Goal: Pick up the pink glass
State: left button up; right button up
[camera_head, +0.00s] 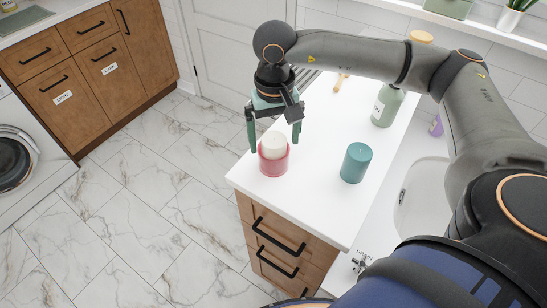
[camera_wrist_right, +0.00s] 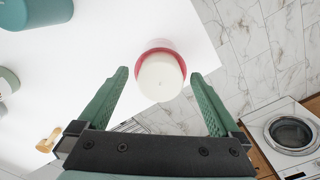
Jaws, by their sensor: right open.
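The pink glass (camera_head: 273,162) stands on the white counter near its front left corner, with a white cylindrical thing (camera_head: 274,146) inside it that sticks up above the rim. My right gripper (camera_head: 275,146) is open just above and behind the glass, its green fingers on either side of it in the head view. In the right wrist view the pink rim (camera_wrist_right: 160,46) and white top lie beyond and between the open fingertips (camera_wrist_right: 160,75). I cannot see the fingers touching the glass. My left gripper is not in view.
A teal cup (camera_head: 356,163) stands to the right of the glass on the counter (camera_head: 310,200). A green bottle (camera_head: 387,105) is farther back, near a sink basin (camera_head: 422,200). A small wooden item (camera_head: 341,82) lies at the back.

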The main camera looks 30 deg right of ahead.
notch_tip(320, 180, down, 4)
jog(key=shift+w+f+p, duration=0.15)
jog(key=shift+f+p, duration=0.1)
jog(key=shift+p, duration=0.15)
jog(key=c, duration=1.2)
